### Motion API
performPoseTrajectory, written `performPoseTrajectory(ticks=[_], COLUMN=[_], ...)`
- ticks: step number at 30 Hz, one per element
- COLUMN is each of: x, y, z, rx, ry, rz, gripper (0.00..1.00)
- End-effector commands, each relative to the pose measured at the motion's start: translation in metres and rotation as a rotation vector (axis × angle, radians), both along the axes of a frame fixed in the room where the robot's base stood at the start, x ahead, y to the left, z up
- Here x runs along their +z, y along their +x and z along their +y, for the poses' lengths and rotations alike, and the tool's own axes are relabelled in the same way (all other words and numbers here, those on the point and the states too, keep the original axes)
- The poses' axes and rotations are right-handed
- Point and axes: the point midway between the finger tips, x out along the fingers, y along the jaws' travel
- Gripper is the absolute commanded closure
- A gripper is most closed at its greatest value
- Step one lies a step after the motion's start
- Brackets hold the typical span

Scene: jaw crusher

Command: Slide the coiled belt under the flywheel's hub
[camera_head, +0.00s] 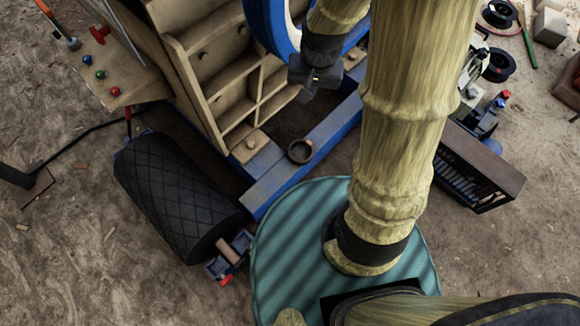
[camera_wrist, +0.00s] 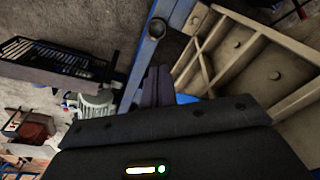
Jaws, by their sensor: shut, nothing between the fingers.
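The blue flywheel (camera_head: 265,25) stands at the top middle of the head view, beside the cream crusher frame. My arm covers part of it, and I cannot make out its hub. A small dark ring (camera_head: 300,151) sits on the blue base beam; it may be the coiled belt, but I cannot be sure. The ring also shows at the top of the wrist view (camera_wrist: 157,28). My gripper (camera_head: 307,94) is shut and empty, close to the flywheel's lower edge and apart from the ring. Its dark fingers show in the wrist view (camera_wrist: 157,75).
The cream ribbed crusher frame (camera_head: 225,80) stands left of my gripper. A blue base beam (camera_head: 310,145) runs below it. A black conveyor (camera_head: 180,195) lies at the left. A dark slatted box (camera_head: 480,170) and a motor are at the right. Bare dirt lies around.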

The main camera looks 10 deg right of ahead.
Motion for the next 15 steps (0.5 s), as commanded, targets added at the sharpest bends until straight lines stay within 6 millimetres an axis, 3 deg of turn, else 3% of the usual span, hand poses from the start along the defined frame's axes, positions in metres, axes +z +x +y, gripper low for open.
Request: performPoseTrajectory(ticks=[1,15], x=[-0.031,-0.192], y=[0.004,0.042], z=[0.002,0.021], rx=[-0.019,-0.227], ry=[0.003,0.033], rz=[0.009,0.07], gripper=[1.0,1.0])
